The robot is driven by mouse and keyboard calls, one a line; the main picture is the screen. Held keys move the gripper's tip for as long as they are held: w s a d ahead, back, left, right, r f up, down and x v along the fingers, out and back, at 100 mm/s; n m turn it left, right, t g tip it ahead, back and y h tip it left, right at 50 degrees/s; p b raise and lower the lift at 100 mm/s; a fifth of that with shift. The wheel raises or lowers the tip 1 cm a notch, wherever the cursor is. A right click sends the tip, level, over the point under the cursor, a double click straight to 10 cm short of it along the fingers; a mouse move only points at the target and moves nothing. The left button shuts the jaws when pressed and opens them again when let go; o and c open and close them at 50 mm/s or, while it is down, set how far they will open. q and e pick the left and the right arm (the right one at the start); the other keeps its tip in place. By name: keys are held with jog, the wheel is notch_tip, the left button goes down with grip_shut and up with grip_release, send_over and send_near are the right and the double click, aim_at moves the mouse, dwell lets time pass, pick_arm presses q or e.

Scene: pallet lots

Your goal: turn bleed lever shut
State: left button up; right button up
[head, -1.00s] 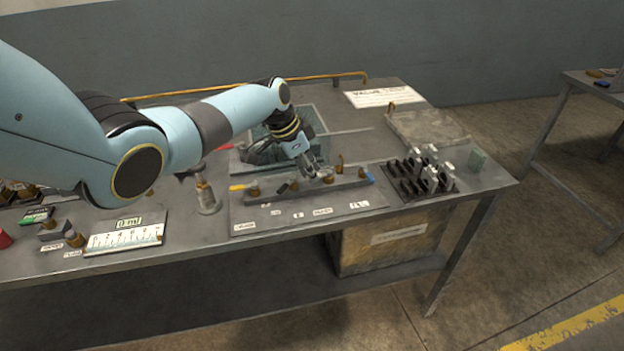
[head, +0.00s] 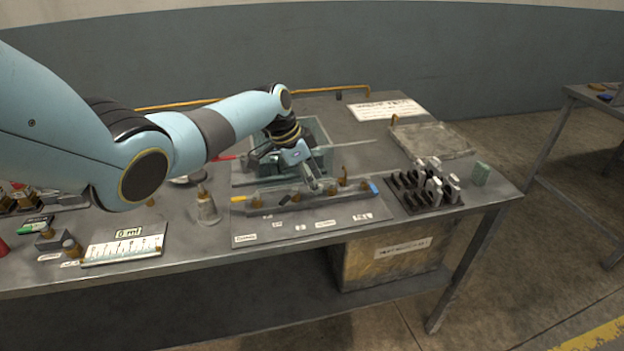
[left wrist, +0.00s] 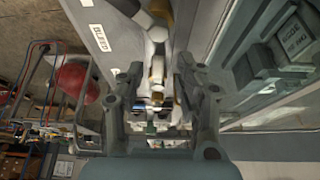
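The valve manifold (head: 270,202), a grey bar with a yellow left end and a blue right end, lies on a labelled plate on the bench. Several brass fittings stand along it. My left gripper (head: 314,186) points down at the right half of the bar. In the left wrist view its fingers (left wrist: 160,88) are apart, with a brass and pale fitting (left wrist: 157,72) showing between them. A BLEED label (left wrist: 100,38) lies beside this row of fittings. I cannot make out the bleed lever's angle or whether a finger touches it. My right gripper is out of view.
A teal-walled bin (head: 318,135) stands behind the manifold. A metal cone-shaped fitting (head: 207,208) and a gauge card (head: 122,246) are to the left.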

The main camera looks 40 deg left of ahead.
pick_arm(q)
jog(key=v, duration=1.2)
dwell(0.4)
